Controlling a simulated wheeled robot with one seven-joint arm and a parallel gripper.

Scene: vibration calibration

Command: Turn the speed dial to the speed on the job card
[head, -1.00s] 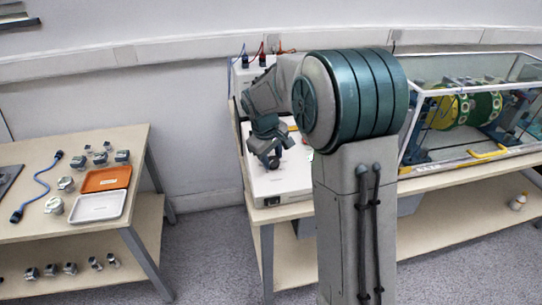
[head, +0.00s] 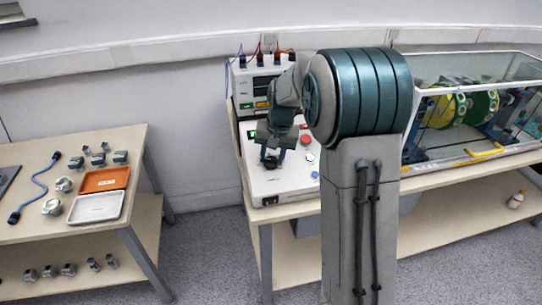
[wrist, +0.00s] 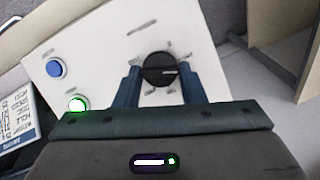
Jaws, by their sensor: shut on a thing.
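The speed dial (wrist: 160,68) is a round black knob with a pale pointer line, on a white control panel (wrist: 105,50). In the wrist view the line points to the right. Small marks surround it, too small to read. My gripper (wrist: 160,77) has one finger on each side of the dial and is shut on it. In the head view my gripper (head: 271,157) reaches down to the front left of the panel, where the dial (head: 270,163) shows dark between the fingers. A printed card (wrist: 15,125) lies at the left edge of the wrist view, cut off and upside down; I cannot read its speed.
A blue button (wrist: 54,68) and a green-lit white button (wrist: 77,104) sit left of the dial. A red button (head: 305,140) is on the panel. An instrument (head: 258,85) with plugged leads stands behind. A glass-walled rig (head: 470,110) is right; a side table (head: 140,140) is left.

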